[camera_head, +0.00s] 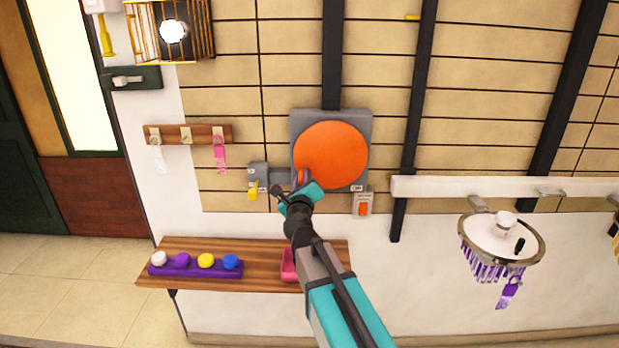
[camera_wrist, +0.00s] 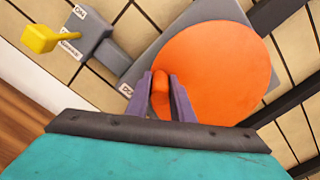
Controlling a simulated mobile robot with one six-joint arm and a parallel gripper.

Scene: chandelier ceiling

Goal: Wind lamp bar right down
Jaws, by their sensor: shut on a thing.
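A large orange disc (camera_head: 331,154) is mounted on a grey plate (camera_head: 364,118) on the wall. It fills the upper right of the wrist view (camera_wrist: 215,75). A short orange peg (camera_wrist: 161,80) stands out from the disc near its lower left rim. My gripper (camera_wrist: 162,88) is shut on this peg, with one purple finger on each side. In the head view my gripper (camera_head: 301,184) reaches the disc's lower left edge and partly hides it. A white horizontal bar (camera_head: 440,187) runs along the wall at the right; I cannot tell whether it is the lamp bar.
A grey box with a yellow lever (camera_head: 253,190) sits just left of the disc, and a small orange-fronted box (camera_head: 363,205) below it. A round lamp-like thing with purple fringe (camera_head: 500,240) hangs at right. A wooden shelf (camera_head: 260,246) holds coloured balls and a pink tray.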

